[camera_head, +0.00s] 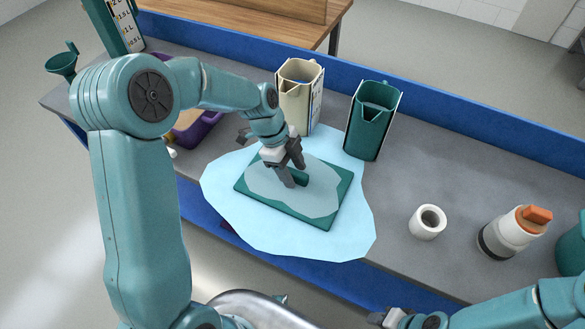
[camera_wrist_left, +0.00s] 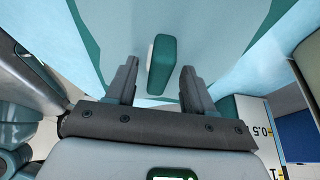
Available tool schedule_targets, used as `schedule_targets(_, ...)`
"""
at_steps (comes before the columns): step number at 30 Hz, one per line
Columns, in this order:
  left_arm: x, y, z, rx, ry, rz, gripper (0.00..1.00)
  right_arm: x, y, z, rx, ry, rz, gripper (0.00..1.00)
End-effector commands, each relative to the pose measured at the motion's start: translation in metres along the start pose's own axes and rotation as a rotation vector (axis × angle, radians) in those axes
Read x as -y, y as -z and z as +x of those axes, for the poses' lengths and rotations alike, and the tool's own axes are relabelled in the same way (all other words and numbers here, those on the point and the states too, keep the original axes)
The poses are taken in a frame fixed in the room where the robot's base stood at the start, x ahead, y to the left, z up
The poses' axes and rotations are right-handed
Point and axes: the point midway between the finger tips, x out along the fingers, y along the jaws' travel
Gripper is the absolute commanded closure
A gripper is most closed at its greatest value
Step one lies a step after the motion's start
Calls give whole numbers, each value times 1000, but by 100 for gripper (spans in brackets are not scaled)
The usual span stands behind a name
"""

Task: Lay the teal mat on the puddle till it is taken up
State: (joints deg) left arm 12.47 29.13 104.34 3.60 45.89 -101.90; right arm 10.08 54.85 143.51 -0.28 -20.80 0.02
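The teal mat (camera_head: 242,186) lies flat in the middle of the light-blue puddle (camera_head: 345,238), which spreads well past it on all sides. A paler wet-looking patch (camera_head: 262,184) covers most of the mat's top. A dark teal grip block (camera_head: 301,179) stands on the mat; it also shows in the left wrist view (camera_wrist_left: 160,66). My left gripper (camera_head: 295,175) is over the mat, pointing down. In the left wrist view its fingers (camera_wrist_left: 158,75) are apart, one each side of the block, with gaps. My right gripper (camera_head: 385,316) is at the bottom edge, only partly shown.
A cream jug (camera_head: 299,97) and a dark green jug (camera_head: 372,120) stand behind the puddle. A white roll (camera_head: 428,222) and a white bottle with an orange cap (camera_head: 512,232) stand to the right. A purple tray (camera_head: 198,130) and a green funnel (camera_head: 62,64) are left. A blue rim (camera_head: 440,103) runs along the back.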

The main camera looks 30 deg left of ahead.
Motion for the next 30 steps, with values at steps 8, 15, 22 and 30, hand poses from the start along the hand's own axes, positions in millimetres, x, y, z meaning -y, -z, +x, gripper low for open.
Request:
schedule_targets(8, 1, 0, -12, 1, 5, 0, 47, 0, 0, 0, 0, 0, 0, 57)
schedule_targets(15, 1, 0, -66, 1, 8, 0, 47, -1, 0, 2, 0, 0, 0, 57)
schedule_targets(22, 0, 0, -108, 0, 3, -1, 47, -1, 0, 2, 0, 0, 0, 57)
schedule_targets(30, 0, 0, -122, 0, 0, 0, 47, -1, 0, 2, 0, 0, 0, 57)
